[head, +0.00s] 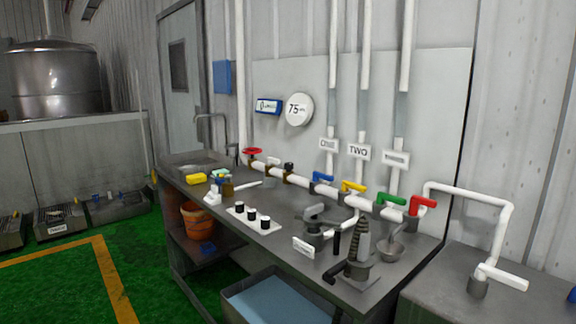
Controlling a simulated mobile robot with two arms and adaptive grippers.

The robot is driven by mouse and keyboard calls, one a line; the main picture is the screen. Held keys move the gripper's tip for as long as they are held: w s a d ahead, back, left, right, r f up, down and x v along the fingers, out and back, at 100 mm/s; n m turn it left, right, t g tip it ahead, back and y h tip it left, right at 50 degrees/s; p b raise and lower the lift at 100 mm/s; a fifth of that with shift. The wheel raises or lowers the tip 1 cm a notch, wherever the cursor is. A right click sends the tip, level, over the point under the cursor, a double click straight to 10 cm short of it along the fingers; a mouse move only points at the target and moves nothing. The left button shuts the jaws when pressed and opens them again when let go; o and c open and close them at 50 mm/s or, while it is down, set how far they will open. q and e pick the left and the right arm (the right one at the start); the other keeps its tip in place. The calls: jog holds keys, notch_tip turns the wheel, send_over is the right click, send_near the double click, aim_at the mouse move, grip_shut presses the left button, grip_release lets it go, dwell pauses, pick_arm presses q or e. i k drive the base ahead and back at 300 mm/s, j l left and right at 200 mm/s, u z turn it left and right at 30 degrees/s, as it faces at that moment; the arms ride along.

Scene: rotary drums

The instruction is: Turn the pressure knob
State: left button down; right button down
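No knob in the head view is legibly marked as the pressure knob. A red round handwheel (252,151) sits at the left end of the white pipe above the bench. A round white gauge or display (298,108) on the wall panel reads 75, with small unreadable letters after it. Several lever handles sit along the same pipe: blue (322,177), yellow (353,187), green (390,200) and red (423,203). Neither of my grippers is in view.
A metal bench (290,242) runs along the wall, with a sink at its far left end. A ribbed grey cone (360,238) stands near the bench's right end. Green floor (60,288) lies open at left.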

aim_at(289, 167)
jog(key=i+j+z, duration=0.4)
jog(key=i+j, duration=0.45)
jog(key=j, duration=0.2)
